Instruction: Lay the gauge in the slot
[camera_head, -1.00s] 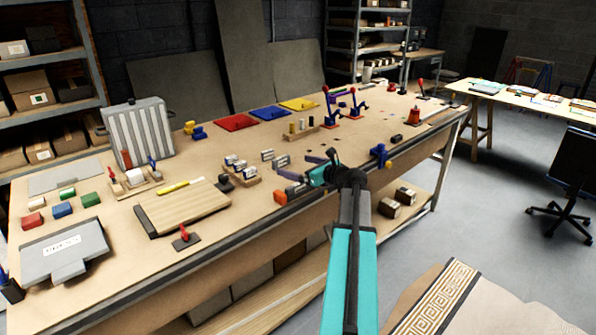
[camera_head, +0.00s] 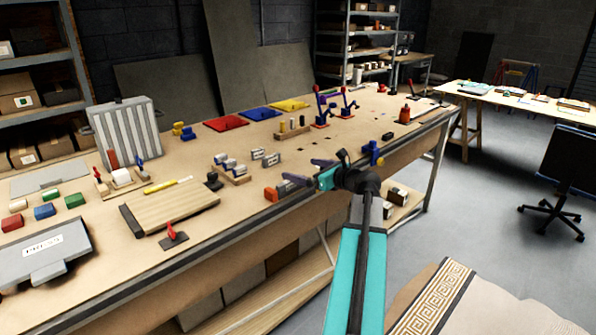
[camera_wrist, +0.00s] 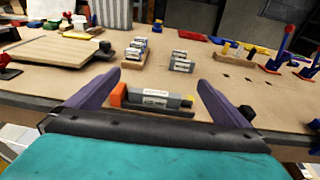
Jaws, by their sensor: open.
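My gripper (camera_head: 312,172) is open and empty at the bench's front edge. In the wrist view its two purple fingers (camera_wrist: 150,88) stand wide apart. Beyond and between them lies a grey bar with a white label and orange end (camera_wrist: 160,98); its orange end also shows in the head view (camera_head: 271,194). Two small grey labelled blocks (camera_wrist: 180,66) lie loose behind it. A wooden rack (camera_wrist: 132,62) beside them holds several similar blocks. I cannot tell which piece is the gauge. No slot is clearly identifiable; the rack's gaps are too small to tell.
A ribbed grey panel (camera_head: 125,135), a wooden board (camera_head: 172,207) and coloured blocks stand to the left. A blue clamp-like piece (camera_head: 373,153) sits right of my gripper at the edge.

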